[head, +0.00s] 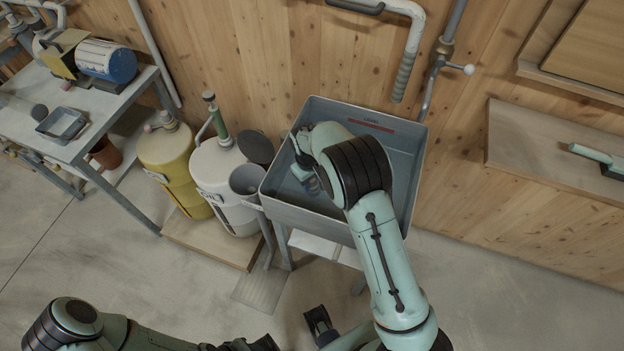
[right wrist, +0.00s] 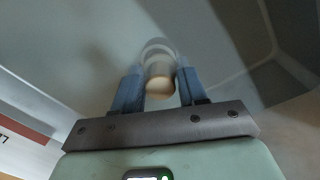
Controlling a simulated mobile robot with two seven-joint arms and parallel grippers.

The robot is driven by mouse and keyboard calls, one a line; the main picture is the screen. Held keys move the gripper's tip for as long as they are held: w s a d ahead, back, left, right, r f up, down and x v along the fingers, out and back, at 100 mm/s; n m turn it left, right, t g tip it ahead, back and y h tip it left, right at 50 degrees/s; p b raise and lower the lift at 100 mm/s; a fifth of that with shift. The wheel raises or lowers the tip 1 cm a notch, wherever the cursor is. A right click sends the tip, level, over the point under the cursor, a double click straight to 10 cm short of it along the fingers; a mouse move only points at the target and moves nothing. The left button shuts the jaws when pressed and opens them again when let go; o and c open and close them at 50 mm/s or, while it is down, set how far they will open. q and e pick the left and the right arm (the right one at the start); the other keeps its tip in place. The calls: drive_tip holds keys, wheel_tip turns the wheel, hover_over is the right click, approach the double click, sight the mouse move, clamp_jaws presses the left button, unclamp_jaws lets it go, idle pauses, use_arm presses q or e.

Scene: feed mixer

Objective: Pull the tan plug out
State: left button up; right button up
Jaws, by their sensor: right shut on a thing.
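The tan plug (right wrist: 160,82) shows in the right wrist view as a short rounded peg between the two blue fingers. My right gripper (right wrist: 159,90) is shut on it, with a finger on either side. A pale ring (right wrist: 158,50) shows just beyond the plug; I cannot tell whether the plug is still seated in it. In the head view my right gripper (head: 310,182) reaches down inside the grey tub (head: 300,214), and the plug is hidden there. My left arm lies low at the bottom edge, and its fingers do not show clearly.
The tub has a red level strip (head: 369,125) on its back wall. A grey cup (head: 246,181), a white drum (head: 220,180) and a yellow drum (head: 170,160) stand to its left. A bench (head: 60,145) is far left. A wall ledge (head: 545,145) is at right.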

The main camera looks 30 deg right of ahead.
use_arm(q)
drive_tip(key=shift+w+r, duration=0.1)
drive_tip(key=shift+r, duration=0.2)
use_arm(e)
drive_tip(key=shift+r, duration=0.4)
use_arm(q)
drive_tip(key=shift+w+r+p, duration=0.4)
drive_tip(key=shift+r+p, duration=0.5)
drive_tip(key=shift+w+r+p, duration=0.35)
drive_tip(key=shift+r+p, duration=0.5)
drive_tip(key=shift+p, duration=0.05)
use_arm(e)
drive_tip(key=shift+a+r, duration=0.15)
drive_tip(key=shift+r, duration=1.05)
drive_tip(key=shift+a+r, duration=0.1)
drive_tip(key=shift+r, duration=1.1)
